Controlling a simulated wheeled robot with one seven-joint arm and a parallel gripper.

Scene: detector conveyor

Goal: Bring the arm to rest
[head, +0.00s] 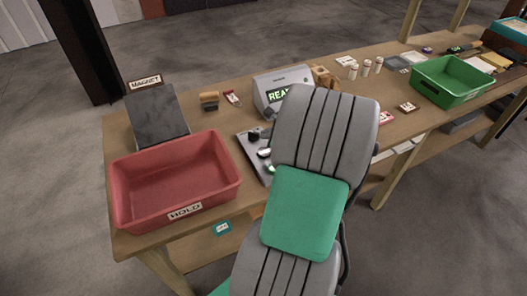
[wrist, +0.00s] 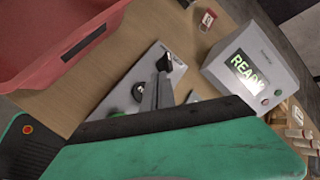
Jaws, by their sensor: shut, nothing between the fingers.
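My gripper (wrist: 158,82) shows in the wrist view as narrow grey fingers, shut and empty, over a light control plate (wrist: 128,98). A black knob (wrist: 164,62) on the plate shows just past the fingertips; I cannot tell whether they touch it. In the head view my grey and green arm covers the middle of the bench, and my gripper cannot be made out clearly. The control plate (head: 246,146) shows partly at the arm's left side.
A red HOLD bin (head: 182,207) and a dark MAGNET slab (head: 157,115) stand left. A grey box (head: 285,84) with a lit READY display stands behind the arm. A green bin (head: 453,95), small bottles and cards lie to the right. The wooden bench (head: 220,118) has some bare patches.

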